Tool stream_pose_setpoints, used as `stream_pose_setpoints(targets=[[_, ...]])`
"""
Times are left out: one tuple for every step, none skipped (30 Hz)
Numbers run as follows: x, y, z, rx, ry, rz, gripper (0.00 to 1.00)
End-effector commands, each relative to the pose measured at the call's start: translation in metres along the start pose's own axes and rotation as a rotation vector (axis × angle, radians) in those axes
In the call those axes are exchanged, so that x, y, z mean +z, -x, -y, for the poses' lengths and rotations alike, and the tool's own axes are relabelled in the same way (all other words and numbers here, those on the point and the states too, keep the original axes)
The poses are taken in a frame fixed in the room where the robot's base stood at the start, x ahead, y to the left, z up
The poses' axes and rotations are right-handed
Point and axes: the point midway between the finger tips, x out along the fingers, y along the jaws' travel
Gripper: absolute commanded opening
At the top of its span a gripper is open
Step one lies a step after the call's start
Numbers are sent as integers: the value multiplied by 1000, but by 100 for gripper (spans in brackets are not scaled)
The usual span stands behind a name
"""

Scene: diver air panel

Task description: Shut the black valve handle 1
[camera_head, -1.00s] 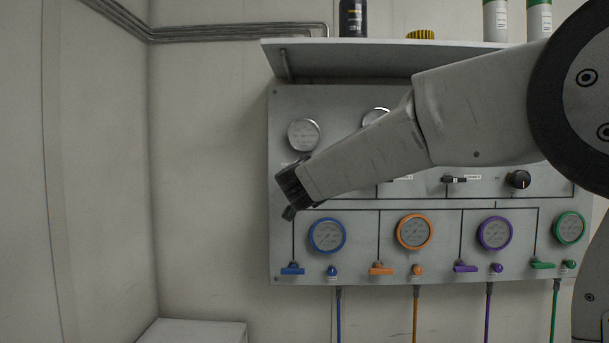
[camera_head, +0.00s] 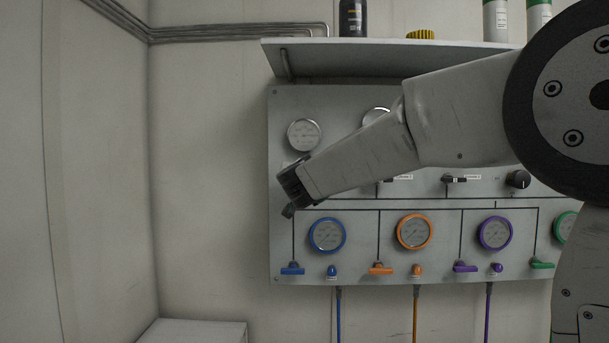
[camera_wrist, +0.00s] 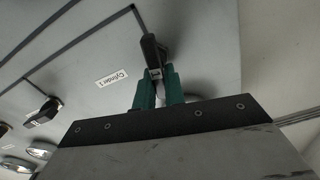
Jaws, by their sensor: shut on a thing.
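Black valve handle 1 (camera_wrist: 150,48) is on the grey panel beside the "Cylinder 1" label (camera_wrist: 112,78) in the wrist view. Its long part runs roughly in line with the short black line that meets it. My gripper (camera_wrist: 158,88) has green fingers closed around the near end of this handle. In the head view my gripper (camera_head: 290,197) is at the left part of the panel, below a round gauge. It hides most of the handle there, and only a dark end shows below the fingers.
Another black handle (camera_wrist: 43,112) sits farther along the panel in the wrist view. Blue (camera_head: 292,269), orange (camera_head: 380,269) and purple (camera_head: 465,267) handles line the panel's lower edge. A shelf (camera_head: 350,58) juts out above. The wall left of the panel is clear.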

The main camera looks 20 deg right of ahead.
Motion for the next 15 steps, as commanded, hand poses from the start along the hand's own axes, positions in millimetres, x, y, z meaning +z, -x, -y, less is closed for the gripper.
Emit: stream_pose_setpoints(targets=[[0, 0, 0, 0, -18, 0, 0], [0, 0, -1, 0, -32, 0, 0], [0, 0, -1, 0, -53, 0, 0], [0, 0, -1, 0, -72, 0, 0], [0, 0, -2, 0, -91, 0, 0], [0, 0, -2, 0, -120, 0, 0], [0, 0, -3, 0, -143, 0, 0], [0, 0, -3, 0, -168, 0, 0], [0, 0, -4, 0, -202, 0, 0], [1, 0, -4, 0, -229, 0, 0], [1, 0, -4, 0, -257, 0, 0], [1, 0, -5, 0, -294, 0, 0], [1, 0, -6, 0, -323, 0, 0], [1, 0, -6, 0, -352, 0, 0], [1, 0, -7, 0, -391, 0, 0]])
